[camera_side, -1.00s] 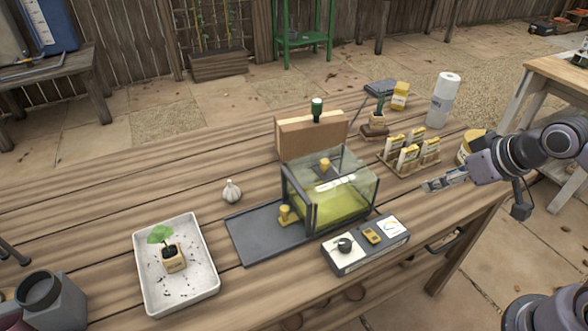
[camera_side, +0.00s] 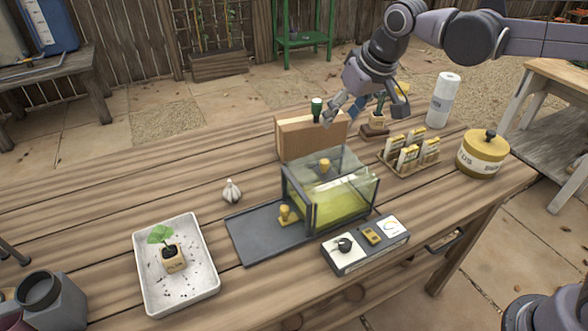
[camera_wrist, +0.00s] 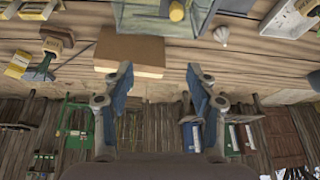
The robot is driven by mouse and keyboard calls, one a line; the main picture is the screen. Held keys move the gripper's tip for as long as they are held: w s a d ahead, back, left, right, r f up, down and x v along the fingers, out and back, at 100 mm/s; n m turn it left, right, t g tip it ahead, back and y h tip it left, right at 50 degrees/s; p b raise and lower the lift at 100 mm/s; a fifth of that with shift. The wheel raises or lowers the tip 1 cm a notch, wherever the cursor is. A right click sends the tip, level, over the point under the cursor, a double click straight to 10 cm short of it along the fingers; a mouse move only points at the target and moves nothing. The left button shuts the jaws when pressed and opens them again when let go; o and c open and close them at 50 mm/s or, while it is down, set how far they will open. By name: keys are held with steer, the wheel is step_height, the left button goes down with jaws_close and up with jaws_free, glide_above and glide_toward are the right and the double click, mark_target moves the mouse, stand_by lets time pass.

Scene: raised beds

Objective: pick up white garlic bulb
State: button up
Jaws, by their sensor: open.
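The white garlic bulb (camera_side: 231,190) sits on the wooden table, left of the glass tank and behind the dark mat. It also shows small in the wrist view (camera_wrist: 221,35), near the top and right of the tank. My gripper (camera_side: 340,112) is open and empty in the side view, raised above the table's back edge near the brown box. In the wrist view its two blue-padded fingers (camera_wrist: 160,80) are spread apart with nothing between them. My gripper is well apart from the bulb, to its right and higher.
The glass tank (camera_side: 345,211) with yellow-green contents stands mid-table, with the brown box (camera_side: 296,137) behind it. A white tray (camera_side: 204,246) with a seedling lies at left. A control box (camera_side: 366,245) is in front. The table around the bulb is clear.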

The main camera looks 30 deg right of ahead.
steer(key=w+a+f+g, duration=0.1)
steer(key=w+a+f, duration=0.3)
steer(key=w+a, duration=0.6)
steer(key=n, duration=0.1)
glide_toward(229, 181)
steer(key=shift+g, duration=0.4)
steer(key=shift+w+x, duration=0.2)
steer(key=shift+x, duration=2.4)
steer(key=shift+w+x, duration=0.2)
steer(key=shift+x, duration=2.35)
steer(key=shift+r, duration=0.1)
jaws_close()
